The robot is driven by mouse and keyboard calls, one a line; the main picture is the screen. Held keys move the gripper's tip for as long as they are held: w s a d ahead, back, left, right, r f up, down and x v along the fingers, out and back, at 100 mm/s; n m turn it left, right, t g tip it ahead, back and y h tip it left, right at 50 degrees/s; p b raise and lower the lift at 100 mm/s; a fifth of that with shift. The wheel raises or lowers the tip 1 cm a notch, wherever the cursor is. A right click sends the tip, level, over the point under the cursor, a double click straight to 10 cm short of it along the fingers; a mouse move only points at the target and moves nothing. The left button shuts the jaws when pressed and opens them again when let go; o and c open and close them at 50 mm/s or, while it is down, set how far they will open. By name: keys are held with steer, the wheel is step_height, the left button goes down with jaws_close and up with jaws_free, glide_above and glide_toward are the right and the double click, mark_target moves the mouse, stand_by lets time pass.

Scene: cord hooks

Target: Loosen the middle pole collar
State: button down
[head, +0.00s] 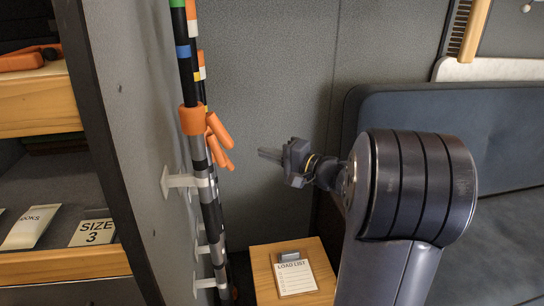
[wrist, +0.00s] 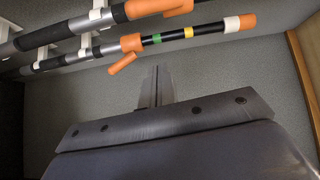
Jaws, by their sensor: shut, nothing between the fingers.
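Several dark poles with coloured bands stand upright against the grey wall at the left of the head view. The nearest pole carries an orange collar (head: 192,119). Orange levers (head: 219,131) stick out beside it to the right, partly overlapping each other, so I cannot tell which belongs to the middle pole. In the wrist view, one pole has an orange collar (wrist: 132,43) with an orange lever (wrist: 122,64) angled off it. Another orange collar (wrist: 148,8) is cut by the top edge. My gripper (head: 262,153) is shut and empty, right of the levers and apart from them.
White hooks (head: 182,181) hold the poles to the wall. A wooden box with a load list card (head: 294,278) stands below my gripper. A wooden shelf (head: 70,266) is at the left and a dark blue seat (head: 500,210) at the right. Bare wall lies behind my gripper.

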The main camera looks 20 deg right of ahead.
mark_target(221, 159)
steer(key=w+a, duration=0.3)
steer(key=a, duration=0.4)
steer(key=shift+w+a+f+b, duration=0.2)
steer(key=shift+w+f+b, duration=0.05)
steer(key=shift+w+b, duration=0.15)
steer(key=s+a+b, duration=0.1)
steer(key=b, duration=0.2)
steer(key=s+a+b, duration=0.1)
steer(key=b, duration=0.3)
steer(key=shift+a+f, duration=0.2)
steer(key=shift+a, duration=0.05)
steer(key=shift+s+a+r+b, duration=0.15)
steer(key=shift+s+a+b, duration=0.05)
steer(key=shift+b, duration=0.15)
